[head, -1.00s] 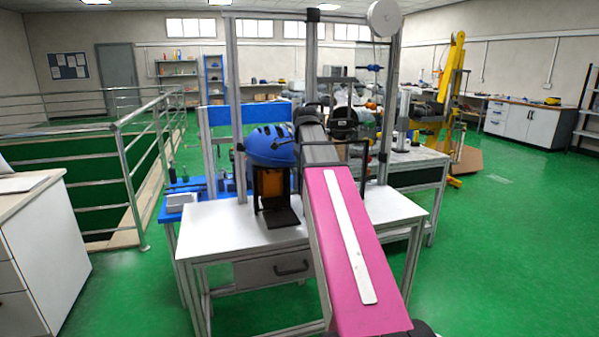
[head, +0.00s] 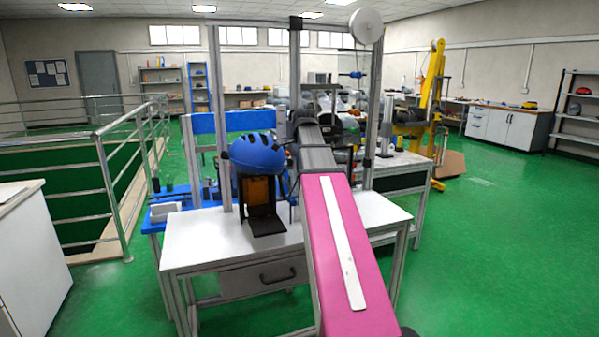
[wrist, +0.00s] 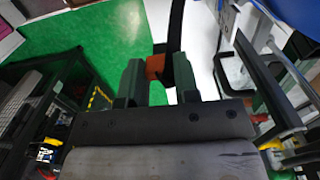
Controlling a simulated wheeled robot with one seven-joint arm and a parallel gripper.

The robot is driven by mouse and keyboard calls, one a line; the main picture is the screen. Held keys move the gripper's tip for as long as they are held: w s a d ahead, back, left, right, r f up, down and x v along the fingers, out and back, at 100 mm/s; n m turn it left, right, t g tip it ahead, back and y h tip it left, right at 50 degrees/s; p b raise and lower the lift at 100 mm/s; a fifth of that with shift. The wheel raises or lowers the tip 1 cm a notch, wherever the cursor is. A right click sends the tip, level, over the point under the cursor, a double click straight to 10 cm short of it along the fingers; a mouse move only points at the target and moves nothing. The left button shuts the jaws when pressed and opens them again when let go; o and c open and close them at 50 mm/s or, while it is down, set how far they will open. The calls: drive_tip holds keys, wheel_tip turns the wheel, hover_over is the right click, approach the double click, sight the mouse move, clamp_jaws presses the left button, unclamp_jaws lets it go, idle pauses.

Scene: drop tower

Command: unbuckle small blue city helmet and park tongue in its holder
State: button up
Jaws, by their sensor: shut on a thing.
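The blue helmet (head: 257,150) sits on a black stand with an orange-brown block (head: 259,189) on the white bench. In the wrist view, a blue surface at the top right edge (wrist: 298,14) looks like part of it. My gripper (wrist: 157,78) is shut on a small orange piece (wrist: 155,67), which looks like the buckle tongue. A black strap (wrist: 176,28) runs up from between the fingers. In the head view my own arm hides the gripper and this piece. I cannot make out the tongue's holder.
The white bench top (head: 195,235) has metal uprights and a pulley wheel (head: 366,27) above it. A black frame (wrist: 250,62) stands close right of the fingers in the wrist view, and dark shelving (wrist: 50,95) is at left. Green floor is free right of the bench.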

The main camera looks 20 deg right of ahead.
drive_tip(key=shift+w+d+r, duration=0.15)
drive_tip(key=shift+w+d, duration=0.15)
drive_tip(key=shift+d, duration=0.4)
drive_tip(key=shift+w+d+r, duration=0.1)
drive_tip(key=shift+w+d, duration=0.15)
drive_tip(key=shift+d, duration=0.45)
drive_tip(key=shift+w+r, duration=0.1)
drive_tip(key=w+d+r, duration=0.1)
drive_tip(key=w+r, duration=0.7)
drive_tip(key=shift+w+d+r, duration=0.35)
drive_tip(key=shift+d, duration=0.05)
drive_tip(key=shift+w, duration=0.1)
drive_tip(key=shift+w+a+f, duration=0.3)
drive_tip(key=shift+w+a, duration=0.4)
drive_tip(key=shift+a, duration=0.05)
drive_tip(key=shift+w+a+f, duration=0.25)
drive_tip(key=shift+w+a, duration=0.4)
drive_tip(key=shift+a, duration=0.05)
drive_tip(key=shift+w+a+f, duration=0.3)
drive_tip(key=shift+w+a, duration=0.4)
drive_tip(key=shift+a, duration=0.05)
drive_tip(key=shift+a+f, duration=0.2)
drive_tip(key=shift+f, duration=0.55)
drive_tip(key=shift+a+f, duration=0.15)
drive_tip(key=shift+f, duration=0.6)
idle(1.5)
